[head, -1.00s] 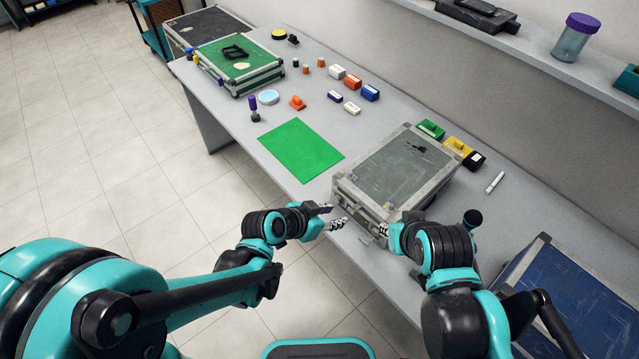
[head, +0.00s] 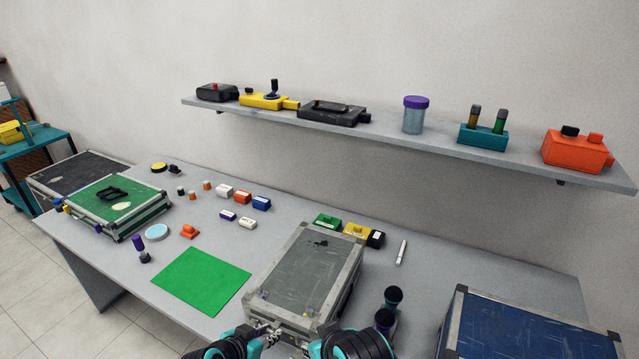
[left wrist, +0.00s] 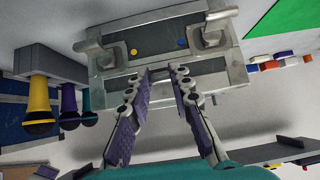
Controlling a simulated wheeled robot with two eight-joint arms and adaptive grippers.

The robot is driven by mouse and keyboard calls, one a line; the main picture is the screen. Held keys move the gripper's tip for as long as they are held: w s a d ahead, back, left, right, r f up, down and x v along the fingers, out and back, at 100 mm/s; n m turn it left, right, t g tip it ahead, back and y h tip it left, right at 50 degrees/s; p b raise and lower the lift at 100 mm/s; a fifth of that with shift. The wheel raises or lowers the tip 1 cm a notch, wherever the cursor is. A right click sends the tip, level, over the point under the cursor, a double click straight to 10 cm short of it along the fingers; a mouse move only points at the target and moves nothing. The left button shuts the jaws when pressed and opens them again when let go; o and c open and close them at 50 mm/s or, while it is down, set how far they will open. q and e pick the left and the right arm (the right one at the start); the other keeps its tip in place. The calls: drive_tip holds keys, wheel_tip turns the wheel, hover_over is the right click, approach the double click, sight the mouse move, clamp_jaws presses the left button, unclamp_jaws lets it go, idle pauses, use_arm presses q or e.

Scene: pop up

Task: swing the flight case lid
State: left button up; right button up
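The grey flight case (head: 303,268) stands on the table in front of me, its lid down. Its scuffed top and metal edging show in the head view. The left wrist view shows its metal front (left wrist: 165,55) close up, with two bracket-like fittings and small yellow and blue dots. My left gripper (head: 268,332) is at the case's near edge. In the left wrist view its purple-padded fingers (left wrist: 160,72) are apart, tips close to the metal edge; contact is unclear. My right gripper is at the near right corner, its fingers mostly hidden by its black wrist.
A green mat (head: 202,281) lies left of the case. Microphones (head: 389,309) stand at its right, beside a blue case (head: 535,330). Green and yellow blocks (head: 328,221) lie behind it. A wall shelf (head: 400,140) with several items hangs above the table.

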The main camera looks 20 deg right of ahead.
use_arm(q)
drive_tip(key=shift+r, duration=0.1)
drive_tip(key=shift+c, duration=0.7)
drive_tip(key=r+p, duration=0.2)
drive_tip(key=r, duration=0.1)
drive_tip(key=shift+w+d+r+p, duration=0.15)
drive_tip(key=shift+d+r+p, duration=0.05)
drive_tip(key=shift+p, duration=0.15)
wheel_tip(320, 180, up, 8)
drive_tip(key=w+d+p, duration=0.1)
drive_tip(key=p, duration=0.5)
drive_tip(key=shift+w+d+r, duration=0.15)
drive_tip(key=shift+w+d, duration=0.1)
drive_tip(key=shift+d, duration=0.15)
drive_tip(key=shift+p, duration=0.3)
drive_tip(key=w+d+r+p, duration=0.2)
drive_tip(key=r+p, duration=0.1)
drive_tip(key=r, duration=0.2)
drive_tip(key=w+d+r+p, duration=0.2)
drive_tip(key=r+p, duration=0.2)
drive_tip(key=r, duration=0.1)
drive_tip(key=shift+d+r, duration=0.15)
drive_tip(key=shift+d, duration=0.15)
